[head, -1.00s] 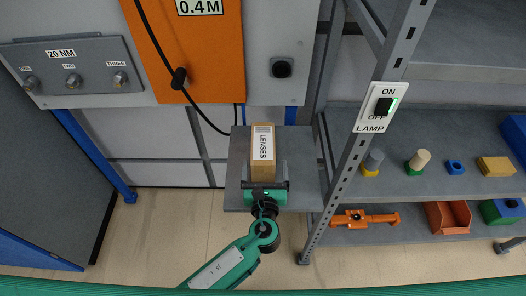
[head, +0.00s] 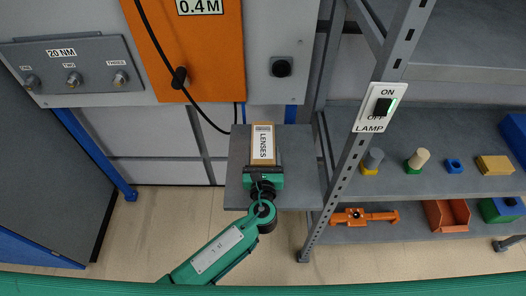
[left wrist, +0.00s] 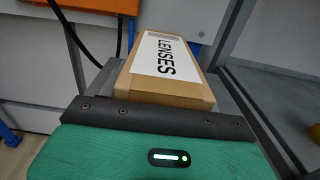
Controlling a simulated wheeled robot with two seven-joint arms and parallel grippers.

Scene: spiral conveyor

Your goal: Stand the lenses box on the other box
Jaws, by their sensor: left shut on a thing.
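The lenses box (head: 263,148) is a brown cardboard box with a white label reading LENSES. It is over the grey shelf plate (head: 303,185) in the middle of the head view. My left gripper (head: 263,171) is shut on the near end of this box. In the left wrist view the lenses box (left wrist: 172,90) extends away beyond the dark finger band (left wrist: 160,117), label facing up. My right gripper is not in view.
An orange panel (head: 195,50) with a hanging black cable is behind, left of the plate. A slotted upright (head: 345,175) with a lamp switch (head: 381,106) stands right of the plate. Shelves beyond hold several parts. The plate's right side is bare.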

